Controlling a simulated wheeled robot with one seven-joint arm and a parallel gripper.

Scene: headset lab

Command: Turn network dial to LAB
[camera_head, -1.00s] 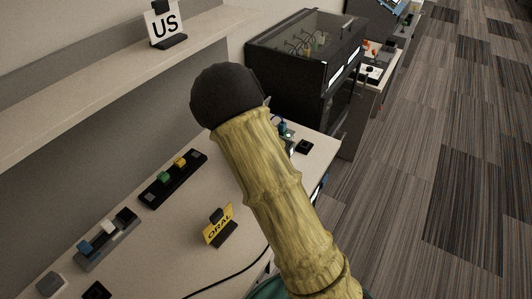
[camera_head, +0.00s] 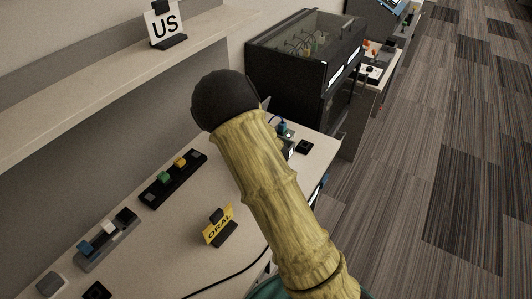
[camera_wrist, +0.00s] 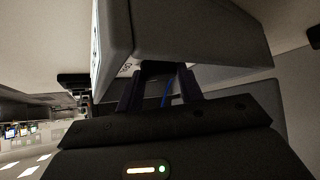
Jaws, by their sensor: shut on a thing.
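In the wrist view, a grey box (camera_wrist: 195,35) fills the top middle, with a pale marked strip along its lower edge. My gripper (camera_wrist: 160,80) reaches up to this box, its two dark fingers close on either side of a small black piece (camera_wrist: 155,67) that looks like the dial's knob. The gripper is shut on it. The dial's markings are too small and dark to read, so its setting cannot be told. In the head view, my arm hides the gripper and most of the box.
A yellow ORAL sign (camera_head: 219,226), a black strip with coloured blocks (camera_head: 173,178) and a grey block holder (camera_head: 107,240) stand on the table left of my arm. A US sign (camera_head: 165,25) stands on the shelf. A dark glass-topped cabinet (camera_head: 305,55) is beyond. A blue cable (camera_wrist: 166,92) shows behind the fingers.

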